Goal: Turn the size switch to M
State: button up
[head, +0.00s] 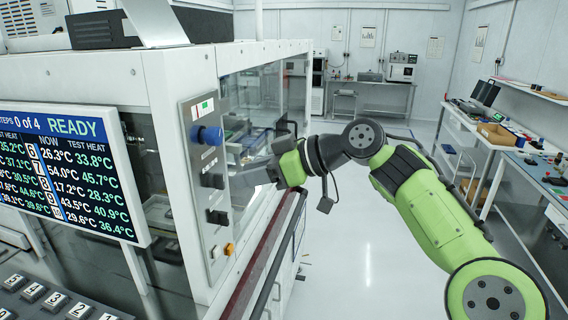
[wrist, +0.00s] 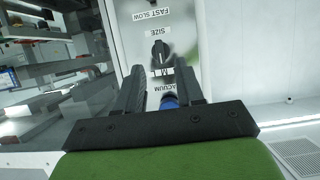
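The size switch is a small black knob (wrist: 161,50) on the pale panel, beside the SIZE label, which shows upside down in the wrist view. An M mark (wrist: 166,71) is just below it there. I cannot read the knob's pointer direction surely. In the head view the black knob (head: 212,181) sits below the blue knob (head: 208,135). My gripper (wrist: 160,67) is open, its two dark fingers apart with nothing between the tips. They face the panel, roughly in line with the knob, apparently short of it. In the head view my gripper (head: 238,182) is right of the panel.
The panel (head: 199,243) also carries a lower black knob (head: 218,217) and an orange button (head: 229,249). A blue knob (wrist: 169,102) shows between my fingers' bases. A READY screen (head: 75,170) stands left. Floor (head: 360,260) is clear to the right.

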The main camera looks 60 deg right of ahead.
jog(key=v, duration=1)
jog(key=shift+s+p, duration=0.25)
jog(key=shift+p, duration=0.2)
jog(key=a+f+m+g+b, duration=0.1)
jog(key=a+f, duration=0.2)
jog(key=a, duration=0.5)
jog(key=a+f+g+h+b, duration=0.1)
jog(key=a+f, duration=0.3)
jog(key=a, duration=0.3)
jog(key=a+f+m+g+b, duration=0.1)
jog(key=a+f+g, duration=0.15)
jog(key=a, duration=0.55)
jog(key=s+a+f+m+g+h, duration=0.1)
jog(key=a+f, duration=0.1)
jog(key=f, duration=0.6)
jog(key=a+f+m+g+h, duration=0.1)
jog(key=a+f+h, duration=0.1)
jog(key=f, duration=0.6)
jog(key=shift+s+a+h+b, duration=0.3)
jog(key=shift+s+a+b, duration=0.15)
jog(key=shift+a, duration=0.1)
jog(key=shift+w+f+g, duration=0.1)
jog(key=shift+w+g, duration=0.05)
jog(key=shift+g, duration=0.1)
